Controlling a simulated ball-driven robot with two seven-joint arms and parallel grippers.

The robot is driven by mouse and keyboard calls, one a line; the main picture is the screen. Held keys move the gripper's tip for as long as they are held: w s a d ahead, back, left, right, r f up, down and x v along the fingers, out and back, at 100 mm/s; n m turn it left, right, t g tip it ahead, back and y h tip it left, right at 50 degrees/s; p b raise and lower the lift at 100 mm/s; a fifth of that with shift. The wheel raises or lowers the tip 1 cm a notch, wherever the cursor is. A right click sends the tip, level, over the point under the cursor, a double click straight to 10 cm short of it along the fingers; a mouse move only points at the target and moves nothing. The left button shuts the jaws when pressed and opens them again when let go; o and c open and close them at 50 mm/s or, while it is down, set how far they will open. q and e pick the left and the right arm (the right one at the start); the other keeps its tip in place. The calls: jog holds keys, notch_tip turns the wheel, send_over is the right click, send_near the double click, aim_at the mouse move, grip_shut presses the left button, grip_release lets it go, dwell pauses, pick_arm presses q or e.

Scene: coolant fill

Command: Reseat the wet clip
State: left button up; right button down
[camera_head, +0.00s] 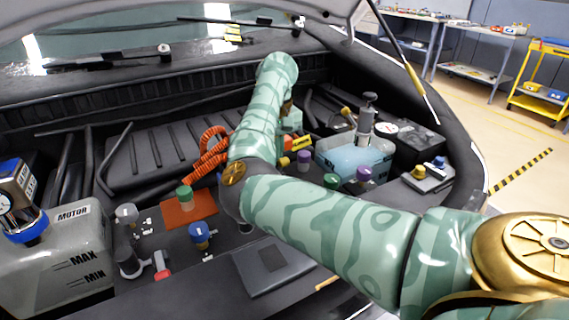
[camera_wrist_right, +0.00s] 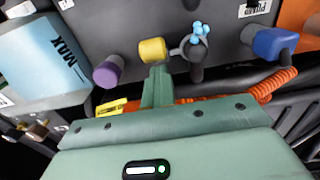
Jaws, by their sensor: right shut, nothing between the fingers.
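In the right wrist view, light blue droplets sit on a small grey ring-shaped part, which looks like the wet clip (camera_wrist_right: 195,45), at the end of a short dark stub. A yellow cap (camera_wrist_right: 152,49) is just left of it. My right gripper (camera_wrist_right: 157,75) is shut and empty, its fingertips close below the yellow cap and left of the clip; I cannot tell whether they touch the cap. In the head view my right gripper (camera_head: 292,119) is mostly hidden behind my arm, and I cannot make out the clip there. My left gripper is not in view.
A light blue tank (camera_head: 345,158) stands right of my forearm, with a purple cap (camera_head: 304,158) beside it. An orange coiled hose (camera_head: 207,152) and orange pad (camera_head: 183,212) lie to the left. A grey MOTOR tank (camera_head: 65,265) stands far left. Several capped fittings crowd the bay.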

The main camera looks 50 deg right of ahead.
jog(key=shift+w+d, duration=0.1)
jog(key=shift+w, duration=0.25)
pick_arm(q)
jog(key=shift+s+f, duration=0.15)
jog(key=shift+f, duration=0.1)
pick_arm(e)
jog(key=shift+r, duration=0.1)
jog(key=shift+w+d+b, duration=0.2)
jog(key=shift+w+b, duration=0.35)
jog(key=shift+b, duration=0.2)
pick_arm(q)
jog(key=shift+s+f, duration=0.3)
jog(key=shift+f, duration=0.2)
pick_arm(e)
jog(key=shift+w+r, duration=0.1)
jog(key=shift+r, duration=0.1)
